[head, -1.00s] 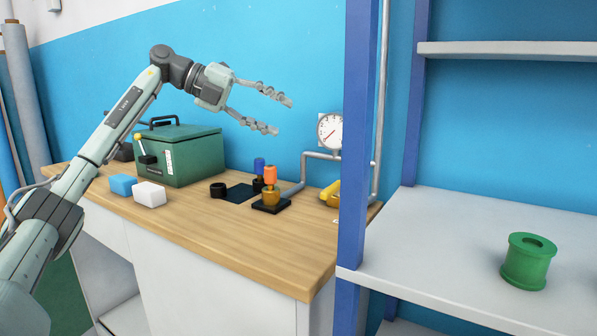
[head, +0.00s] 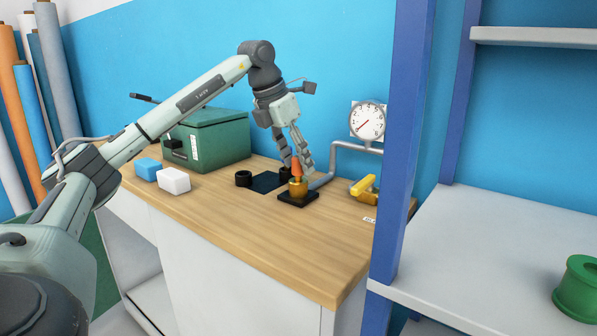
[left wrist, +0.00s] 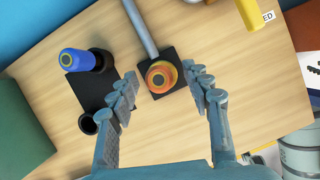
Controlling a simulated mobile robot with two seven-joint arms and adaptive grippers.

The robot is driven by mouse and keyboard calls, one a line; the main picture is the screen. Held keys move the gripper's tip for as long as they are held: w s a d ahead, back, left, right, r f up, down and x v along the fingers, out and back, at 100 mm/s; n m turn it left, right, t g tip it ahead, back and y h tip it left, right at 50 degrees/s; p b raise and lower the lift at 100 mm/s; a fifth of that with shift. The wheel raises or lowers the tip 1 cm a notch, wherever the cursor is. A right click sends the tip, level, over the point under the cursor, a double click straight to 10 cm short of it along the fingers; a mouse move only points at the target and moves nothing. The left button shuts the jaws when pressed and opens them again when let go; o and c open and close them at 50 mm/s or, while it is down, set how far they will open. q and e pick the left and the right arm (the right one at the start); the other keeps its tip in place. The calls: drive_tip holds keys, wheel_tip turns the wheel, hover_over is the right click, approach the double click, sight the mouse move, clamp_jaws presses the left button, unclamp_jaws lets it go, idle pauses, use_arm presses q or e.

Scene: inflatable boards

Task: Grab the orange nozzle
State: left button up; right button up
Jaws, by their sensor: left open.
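The orange nozzle (head: 297,168) stands upright on a brass fitting with a black square base on the wooden workbench. In the left wrist view the orange nozzle (left wrist: 160,76) shows from above, between my open fingers and a little beyond their tips. My left gripper (head: 296,163) points down over the nozzle, open and empty; it also shows in the left wrist view (left wrist: 163,90). Whether a finger touches the nozzle cannot be told. A blue nozzle (left wrist: 77,61) sits beside it on a black holder; in the head view the fingers hide it. My right gripper is not in view.
A grey pipe (head: 333,160) runs from the fitting towards a gauge (head: 367,121). A yellow object (head: 364,187) lies to the right, near a blue shelf post (head: 405,140). A green box (head: 208,138), a blue block (head: 147,168) and a white block (head: 174,180) stand left.

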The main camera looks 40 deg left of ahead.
use_arm(q)
drive_tip(key=shift+w+f, duration=0.25)
drive_tip(key=shift+f, duration=0.25)
clamp_jaws()
drive_tip(key=shift+r, duration=0.2)
